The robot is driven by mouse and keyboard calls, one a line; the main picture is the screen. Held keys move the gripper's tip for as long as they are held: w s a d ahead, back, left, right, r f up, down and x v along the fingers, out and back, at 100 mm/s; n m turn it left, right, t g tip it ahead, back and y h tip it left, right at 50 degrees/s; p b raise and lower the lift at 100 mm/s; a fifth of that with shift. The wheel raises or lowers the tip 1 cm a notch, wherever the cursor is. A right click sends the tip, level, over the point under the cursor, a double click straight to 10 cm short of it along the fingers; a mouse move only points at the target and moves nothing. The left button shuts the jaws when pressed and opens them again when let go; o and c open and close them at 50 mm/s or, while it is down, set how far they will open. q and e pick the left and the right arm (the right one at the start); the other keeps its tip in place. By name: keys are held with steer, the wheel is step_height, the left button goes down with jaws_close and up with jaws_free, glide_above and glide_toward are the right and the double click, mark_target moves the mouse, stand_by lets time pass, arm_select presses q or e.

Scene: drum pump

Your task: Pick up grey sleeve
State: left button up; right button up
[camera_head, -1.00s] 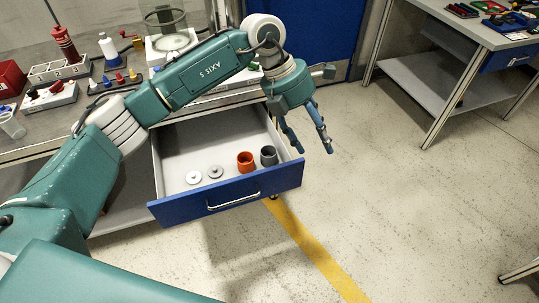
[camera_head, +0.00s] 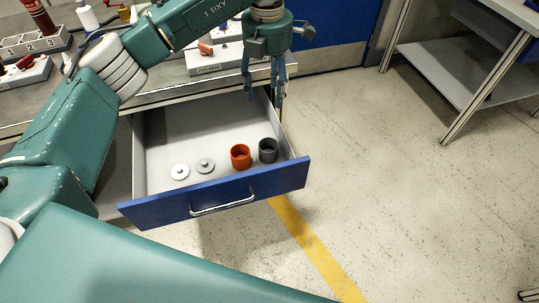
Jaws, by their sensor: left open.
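The grey sleeve (camera_head: 268,151) is a dark grey, open-topped cylinder standing upright in the open drawer, near its right front corner. An orange sleeve (camera_head: 240,156) stands just to its left. My left gripper (camera_head: 265,98) points down above the back right part of the drawer. Its fingers are apart and empty, and they show above and behind the grey sleeve in the picture, clear of it. My right gripper is not in view.
The drawer (camera_head: 212,196) has a blue front and low grey walls. A white washer (camera_head: 180,172) and a grey washer (camera_head: 205,166) lie on its floor to the left. The workbench above holds a numbered rack (camera_head: 34,42). Open floor lies to the right.

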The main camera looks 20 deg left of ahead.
arm_select(q)
step_height(320, 180, down, 10)
steer(key=b, duration=0.8)
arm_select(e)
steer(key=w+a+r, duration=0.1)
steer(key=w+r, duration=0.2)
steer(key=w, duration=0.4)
arm_select(q)
steer(key=b, duration=0.4)
glide_toward(268, 148)
steer(key=s, duration=0.1)
steer(key=s+f, duration=0.1)
steer(key=shift+s+d, duration=0.3)
steer(key=shift+d, duration=0.1)
steer(key=shift+f+b, duration=0.6)
steer(key=shift+f, duration=2.15)
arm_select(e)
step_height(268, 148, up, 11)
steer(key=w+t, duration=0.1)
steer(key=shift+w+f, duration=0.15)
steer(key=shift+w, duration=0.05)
arm_select(q)
steer(key=c, duration=0.6)
